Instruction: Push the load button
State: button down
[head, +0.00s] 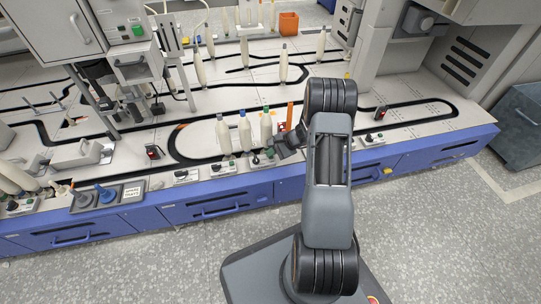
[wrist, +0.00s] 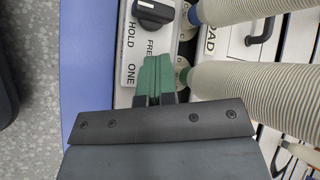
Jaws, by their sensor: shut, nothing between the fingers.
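My gripper (wrist: 156,62) is shut and empty in the wrist view, its green fingertips together over a white control panel (wrist: 128,75). The panel carries the words HOLD, FREE and ONE and a black knob (wrist: 153,13). A label plate (wrist: 225,42) reading "OAD", its first letter covered, lies right of the fingertips, partly behind bobbins. I cannot make out the load button for certain; the fingertips and bobbins hide part of the panel. In the head view my gripper (head: 283,150) is low at the table's front edge, partly hidden by my arm.
Ribbed beige bobbins (wrist: 245,85) stand close right of my gripper in the wrist view. In the head view, bobbins (head: 245,135) stand behind the front panels, near an orange post (head: 290,116). Another switch panel (head: 371,139) is to the right. Blue drawers (head: 225,208) run below.

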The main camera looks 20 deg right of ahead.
jog(key=shift+r, duration=0.5)
jog(key=shift+r+p, duration=2.35)
jog(key=shift+r, duration=0.6)
